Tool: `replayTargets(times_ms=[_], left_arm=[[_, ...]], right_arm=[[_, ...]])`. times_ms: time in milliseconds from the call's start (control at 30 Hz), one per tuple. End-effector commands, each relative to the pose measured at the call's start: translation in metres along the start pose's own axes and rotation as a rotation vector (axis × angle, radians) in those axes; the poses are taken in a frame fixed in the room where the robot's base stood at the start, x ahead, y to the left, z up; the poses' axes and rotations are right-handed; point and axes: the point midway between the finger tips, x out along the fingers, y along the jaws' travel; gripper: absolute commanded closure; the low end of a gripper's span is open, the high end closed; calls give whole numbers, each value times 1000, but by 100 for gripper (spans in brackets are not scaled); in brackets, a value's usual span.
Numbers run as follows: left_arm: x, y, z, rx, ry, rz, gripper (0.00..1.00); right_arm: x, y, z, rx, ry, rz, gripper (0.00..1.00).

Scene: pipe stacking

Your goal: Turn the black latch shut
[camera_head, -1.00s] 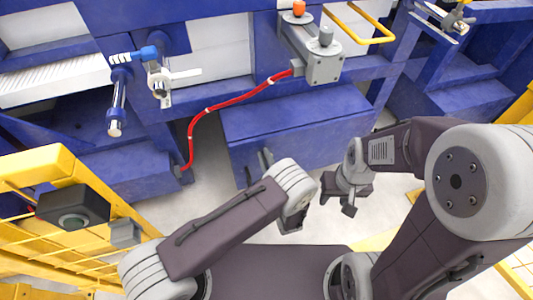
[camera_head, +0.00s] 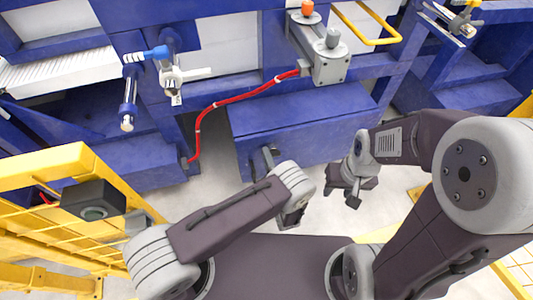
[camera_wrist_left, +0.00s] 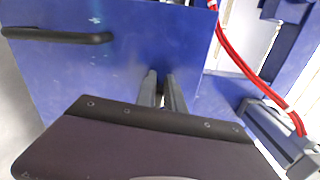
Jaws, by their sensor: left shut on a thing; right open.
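My left gripper (camera_head: 268,158) is at the front face of the blue box (camera_head: 305,112). In the left wrist view its two grey fingers (camera_wrist_left: 163,90) point at the blue panel (camera_wrist_left: 130,65) with a narrow gap between them. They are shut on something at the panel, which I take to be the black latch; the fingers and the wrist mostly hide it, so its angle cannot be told. A black bar handle (camera_wrist_left: 57,36) is on the same panel, left of the fingers. My right gripper (camera_head: 353,192) is open and empty, right of the left one and clear of the box.
A red hose (camera_head: 215,103) runs from a grey valve block (camera_head: 330,65) down left of the box. A blue-handled valve (camera_head: 150,53) is further left. Yellow railing (camera_head: 60,160) stands at the left. Pale floor shows around my right gripper.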

Motion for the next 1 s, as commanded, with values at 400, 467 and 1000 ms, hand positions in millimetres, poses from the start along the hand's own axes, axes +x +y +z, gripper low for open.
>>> replayTargets(times_ms=[400,467,1000], left_arm=[[-1,2,-8,-127,20,3,100],[-1,2,-8,-132,20,3,100],[-1,2,-8,-137,18,0,65]], right_arm=[[-4,0,0,0,0,0,58],[-4,0,0,0,0,0,58],[-4,0,0,0,0,0,58]])
